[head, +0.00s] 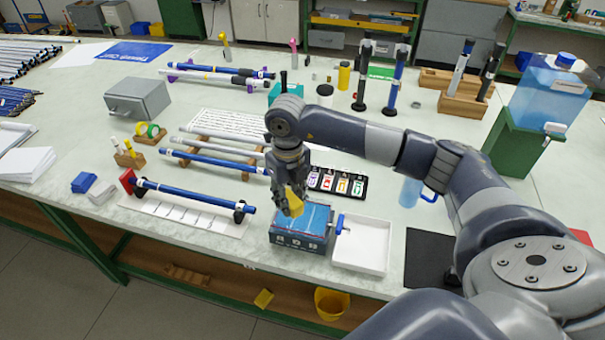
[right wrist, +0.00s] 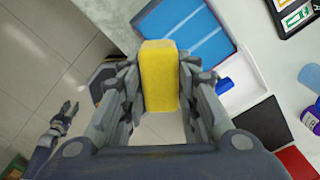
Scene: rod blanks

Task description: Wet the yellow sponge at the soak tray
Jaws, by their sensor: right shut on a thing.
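My right gripper (head: 291,190) is shut on the yellow sponge (head: 293,201). In the right wrist view the sponge (right wrist: 159,76) stands between the two fingers (right wrist: 160,90). The gripper holds it over a blue box (head: 300,240) with a blue top and several labels on its front, near the table's front edge. A shallow white tray (head: 362,246) stands just right of that box and looks empty. Which of the two is the soak tray, I cannot tell. My left gripper (right wrist: 65,115) seems to show small in the right wrist view, above the floor; its jaws are unclear.
A blue rod (head: 190,194) lies on supports left of the box. A card with coloured labels (head: 337,184) lies behind it. A blue-handled jug (head: 411,190) and a black mat (head: 430,258) are to the right. A yellow bucket (head: 331,303) is below the tabletop.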

